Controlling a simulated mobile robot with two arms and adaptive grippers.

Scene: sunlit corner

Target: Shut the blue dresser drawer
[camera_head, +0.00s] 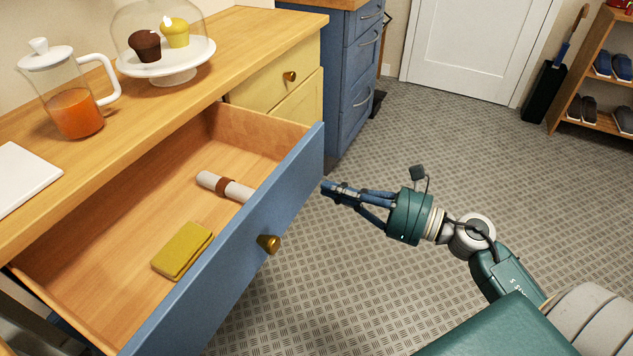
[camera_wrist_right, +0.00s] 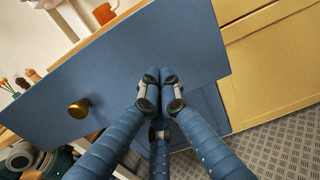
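The blue dresser drawer (camera_head: 235,265) is pulled well out of the wooden-topped dresser (camera_head: 110,110). Its front has a round brass knob (camera_head: 268,243). Inside lie a rolled white cloth with a brown band (camera_head: 227,187) and a yellow sponge-like block (camera_head: 183,250). My right gripper (camera_head: 326,188) is at the outer side of the drawer front, near its far end. In the right wrist view the blue drawer front (camera_wrist_right: 150,60) fills much of the picture, and the gripper's fingers (camera_wrist_right: 160,78) are together and empty before it, away from the knob (camera_wrist_right: 79,108). Contact is unclear. My left gripper is not in view.
On the dresser top stand a glass jug with orange drink (camera_head: 75,110), a cake stand (camera_head: 165,70) with cupcakes, and a white board (camera_head: 22,175). Yellow drawers (camera_head: 290,75) and a blue cabinet (camera_head: 350,90) are beyond. The floor (camera_head: 420,130) in front is clear.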

